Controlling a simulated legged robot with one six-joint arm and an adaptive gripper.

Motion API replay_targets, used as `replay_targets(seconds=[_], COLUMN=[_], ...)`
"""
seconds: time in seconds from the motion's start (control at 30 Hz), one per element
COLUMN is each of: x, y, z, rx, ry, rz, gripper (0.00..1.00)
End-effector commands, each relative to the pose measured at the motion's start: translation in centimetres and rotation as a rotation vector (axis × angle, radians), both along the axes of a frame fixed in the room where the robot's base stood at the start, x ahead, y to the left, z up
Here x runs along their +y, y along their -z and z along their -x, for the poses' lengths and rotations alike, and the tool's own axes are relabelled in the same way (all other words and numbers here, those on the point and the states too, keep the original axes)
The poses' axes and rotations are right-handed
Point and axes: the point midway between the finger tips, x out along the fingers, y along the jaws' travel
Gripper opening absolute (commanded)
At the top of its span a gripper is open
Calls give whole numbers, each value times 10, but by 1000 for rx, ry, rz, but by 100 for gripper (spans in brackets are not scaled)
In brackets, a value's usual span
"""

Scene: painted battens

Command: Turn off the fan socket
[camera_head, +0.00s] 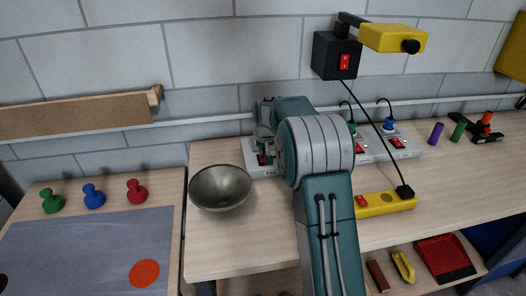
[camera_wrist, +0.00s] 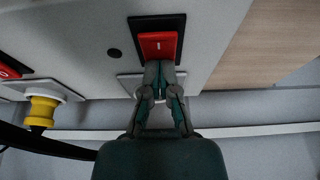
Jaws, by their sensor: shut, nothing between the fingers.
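A white socket strip (camera_head: 252,168) lies on the bench by the wall, partly hidden behind my arm in the head view. It has red rocker switches; one (camera_wrist: 158,44) sits in a black frame right at my fingertips in the wrist view. My gripper (camera_wrist: 160,68) is shut and empty, its tips at the near edge of that switch; I cannot tell whether they touch it. A socket beside the switch is partly hidden behind the fingers. A yellow plug (camera_wrist: 42,108) sits in a neighbouring socket.
Blue (camera_head: 388,127) and green plugs stand in the strip's right part. A yellow strip (camera_head: 385,205) with a black plug lies in front. A metal bowl (camera_head: 220,188) is left of my arm. A black switch box (camera_head: 335,56) and yellow device (camera_head: 393,38) hang above.

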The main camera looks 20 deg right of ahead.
Motion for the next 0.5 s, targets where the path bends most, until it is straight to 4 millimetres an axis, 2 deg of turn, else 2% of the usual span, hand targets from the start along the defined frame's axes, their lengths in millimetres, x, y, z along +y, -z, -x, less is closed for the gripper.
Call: replay_targets(seconds=[0.5], x=[3], y=[-1], z=[16], rx=[6], ry=[0], rz=[-1], gripper=[0])
